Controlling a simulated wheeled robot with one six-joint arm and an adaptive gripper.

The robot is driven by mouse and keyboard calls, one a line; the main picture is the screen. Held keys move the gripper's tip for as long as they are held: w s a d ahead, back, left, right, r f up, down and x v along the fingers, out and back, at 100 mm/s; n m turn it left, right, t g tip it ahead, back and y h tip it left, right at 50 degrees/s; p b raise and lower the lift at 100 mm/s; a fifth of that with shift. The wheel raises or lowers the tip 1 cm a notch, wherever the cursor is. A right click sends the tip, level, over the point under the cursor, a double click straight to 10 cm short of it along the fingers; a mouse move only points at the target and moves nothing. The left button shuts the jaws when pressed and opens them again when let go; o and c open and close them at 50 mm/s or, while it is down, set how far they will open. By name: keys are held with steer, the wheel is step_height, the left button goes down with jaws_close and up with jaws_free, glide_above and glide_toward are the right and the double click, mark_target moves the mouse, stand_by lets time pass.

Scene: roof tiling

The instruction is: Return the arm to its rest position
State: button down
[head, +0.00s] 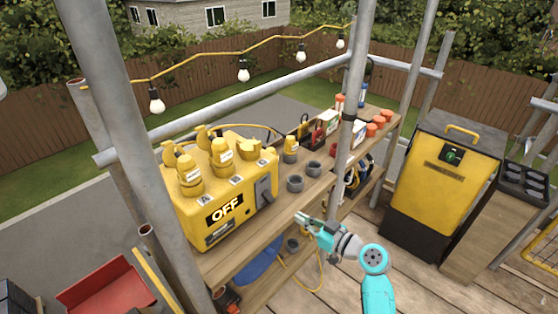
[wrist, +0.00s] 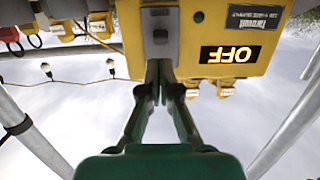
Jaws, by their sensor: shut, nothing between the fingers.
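My gripper (head: 304,219) is at the end of my teal and grey arm, in front of the wooden shelf bench in the head view. It is empty. In the wrist view my gripper (wrist: 160,65) has its dark fingers converging near the yellow power box (wrist: 208,15), which appears upside down. The yellow power box (head: 240,222) stands on the bench with a lit OFF sign and a grey lever switch (head: 264,192) on its right side. In the head view the gripper is apart from the box, to the right of the switch.
The wooden bench (head: 222,268) also holds grey cups (head: 295,183) and orange-capped items. Metal scaffold poles (head: 352,100) rise close to my arm. A yellow and black cabinet (head: 440,185) stands at the right. A red tray (head: 105,287) lies at lower left.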

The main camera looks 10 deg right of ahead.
steer(key=s+f+m+h, duration=0.35)
steer(key=s+f, duration=0.35)
steer(key=s, duration=0.5)
steer(key=s+f+m+h, duration=0.35)
steer(key=s+f, duration=0.45)
steer(key=s, duration=0.4)
steer(key=s+d+r+m+h, duration=0.1)
steer(key=s+d+r+h, duration=0.15)
steer(key=s, duration=1.15)
steer(key=s+a+r+t, duration=0.1)
steer(key=s+r, duration=1.1)
steer(key=shift+a+r+n+t, duration=0.15)
steer(key=shift+a+n+t, duration=0.05)
steer(key=shift+n+t, duration=0.1)
